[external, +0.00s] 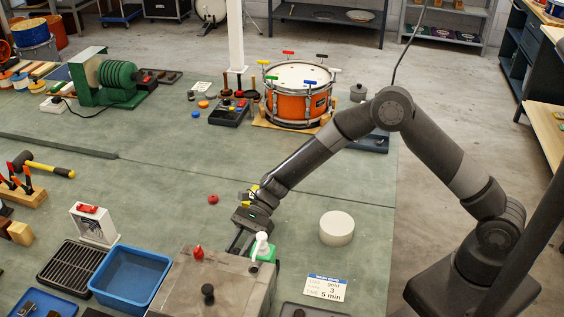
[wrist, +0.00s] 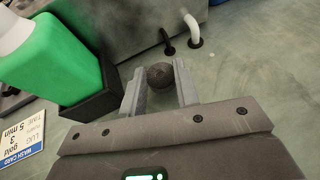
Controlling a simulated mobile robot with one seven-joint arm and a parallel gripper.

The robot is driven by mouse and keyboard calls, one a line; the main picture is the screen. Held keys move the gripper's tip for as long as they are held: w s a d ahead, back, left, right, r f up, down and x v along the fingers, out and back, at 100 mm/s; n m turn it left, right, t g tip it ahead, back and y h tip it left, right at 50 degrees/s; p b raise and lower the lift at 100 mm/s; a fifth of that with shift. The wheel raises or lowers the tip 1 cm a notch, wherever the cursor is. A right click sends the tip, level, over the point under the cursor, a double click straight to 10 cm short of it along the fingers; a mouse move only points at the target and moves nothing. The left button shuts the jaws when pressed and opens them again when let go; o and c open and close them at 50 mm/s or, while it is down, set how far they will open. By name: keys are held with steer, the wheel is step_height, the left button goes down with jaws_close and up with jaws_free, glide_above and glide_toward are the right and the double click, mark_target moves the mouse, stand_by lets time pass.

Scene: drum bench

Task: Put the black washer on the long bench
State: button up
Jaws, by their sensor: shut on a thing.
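My gripper (wrist: 160,88) points down beside the grey metal tank, with its two fingers closed on a dark round piece. This piece, which looks like the black washer (wrist: 160,75), sits between the fingertips. In the external view my gripper (external: 240,244) is low at the tank's back edge, left of a green bottle; the washer cannot be made out there. The long bench (external: 300,195) is the wide green-grey top below. In the wrist view its surface (wrist: 260,70) shows beyond the fingers. I cannot tell whether the washer touches it.
The green bottle with a white top (external: 263,248) stands close to my gripper. The grey tank (external: 232,290) has red and black knobs. A white cylinder (external: 337,229), a wash card (external: 326,288) and a blue bin (external: 130,277) are nearby. The bench middle is mostly clear.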

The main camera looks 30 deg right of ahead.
steer(key=r, duration=0.2)
steer(key=d+r, duration=0.1)
steer(key=shift+w, duration=0.3)
steer(key=s+r+v, duration=0.2)
steer(key=v, duration=1)
steer(key=w+d+m+t, duration=0.6)
steer(key=w+d, duration=0.1)
steer(key=d, duration=0.4)
steer(key=w+d+m+t, duration=0.5)
steer(key=w+d+t, duration=0.15)
steer(key=d, duration=0.35)
steer(key=d+f+m+t+h, duration=0.1)
steer(key=d+m+t+h, duration=0.3)
steer(key=d, duration=0.9)
steer(key=d+f+m+t+h, duration=0.25)
steer(key=d+m+h, duration=0.2)
steer(key=d, duration=0.85)
steer(key=w+a+r+n+g+y, duration=0.2)
steer(key=w+n+y, duration=0.15)
steer(key=w, duration=0.45)
steer(key=w+a+r+n+g+y, duration=0.15)
steer(key=w+y, duration=0.25)
steer(key=w, duration=0.4)
glide_above(301, 141)
steer(key=shift+n+g, duration=0.35)
steer(key=shift+n, duration=0.1)
step_height(301, 141, down, 7)
steer(key=shift+s+a+f, duration=0.1)
steer(key=shift+f, duration=2)
